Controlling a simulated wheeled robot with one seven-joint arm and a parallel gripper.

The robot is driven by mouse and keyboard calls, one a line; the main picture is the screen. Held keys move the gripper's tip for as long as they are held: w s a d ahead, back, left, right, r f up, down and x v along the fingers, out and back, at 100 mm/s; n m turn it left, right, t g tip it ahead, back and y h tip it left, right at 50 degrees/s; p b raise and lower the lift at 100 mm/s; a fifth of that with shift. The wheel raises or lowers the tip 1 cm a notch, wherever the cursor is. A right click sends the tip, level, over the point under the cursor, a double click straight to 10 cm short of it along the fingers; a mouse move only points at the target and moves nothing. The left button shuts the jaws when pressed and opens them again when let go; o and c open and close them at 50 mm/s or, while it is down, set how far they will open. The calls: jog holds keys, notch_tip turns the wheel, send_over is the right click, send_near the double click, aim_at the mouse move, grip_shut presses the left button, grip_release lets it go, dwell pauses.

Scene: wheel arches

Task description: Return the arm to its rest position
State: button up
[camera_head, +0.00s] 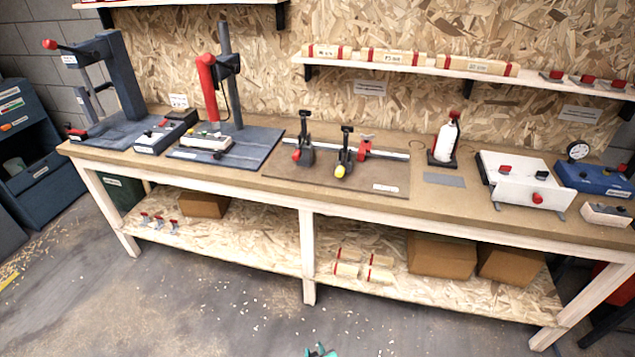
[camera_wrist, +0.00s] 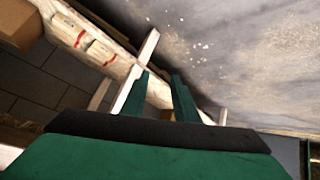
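My gripper (camera_head: 320,350) shows only as a small green tip at the bottom edge of the head view, in front of the workbench (camera_head: 180,177) and over the floor. In the wrist view its two green fingers (camera_wrist: 160,76) stand apart with nothing between them. Part of the bench's lower shelf and pale legs lies beyond the fingers there. The rest of my arm is out of sight in the head view.
The bench top carries a dark press (camera_head: 122,75), clamps on a board (camera_head: 285,185), a white bottle (camera_head: 446,142) and a white box (camera_head: 520,180). Cardboard boxes (camera_head: 440,257) sit on the lower shelf. The floor (camera_head: 200,310) in front is clear except for scattered chips.

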jog(key=s+r+m+t+h, duration=0.1)
jog(key=s+r+m+t, duration=0.1)
jog(key=s+r, duration=0.65)
jog(key=s+r+m+t+h, duration=0.1)
jog(key=s+r+m, duration=0.15)
jog(key=s, duration=1.15)
jog(key=s+r+t, duration=0.1)
jog(key=s+r, duration=0.3)
jog(key=r, duration=0.3)
jog(key=s+r+m+t, duration=0.1)
jog(key=s+r, duration=0.3)
jog(key=r, duration=0.4)
jog(key=s+r+t, duration=0.1)
jog(key=s+r, duration=0.3)
jog(key=r, duration=0.4)
jog(key=shift+d+t, duration=0.4)
jog(key=shift+d, duration=0.05)
